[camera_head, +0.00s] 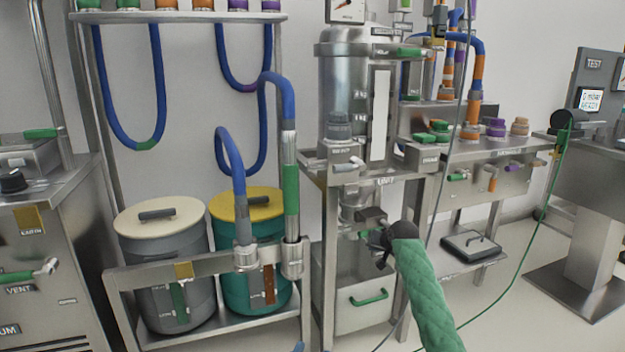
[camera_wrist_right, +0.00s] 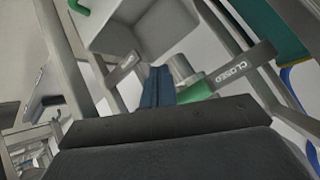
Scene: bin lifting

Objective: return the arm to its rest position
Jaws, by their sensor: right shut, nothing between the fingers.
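My right arm, in a green quilted sleeve, comes in from the lower right in the head view. Its dark gripper (camera_head: 380,255) is in front of the steel stand, below the vessel and near the valve at its outlet. In the right wrist view the blue fingers (camera_wrist_right: 157,87) are shut together with nothing between them. Close beyond them are a green valve part (camera_wrist_right: 194,92) and a lever marked CLOSED (camera_wrist_right: 238,71). I cannot tell whether the fingers touch these. My left gripper does not clearly show.
A grey bin (camera_head: 364,318) with a green handle stands under the steel vessel (camera_head: 345,85). Two lidded drums, grey (camera_head: 180,265) and teal (camera_head: 230,262), stand behind a rail at left. The stand's legs are close to my right gripper. Open floor lies at right.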

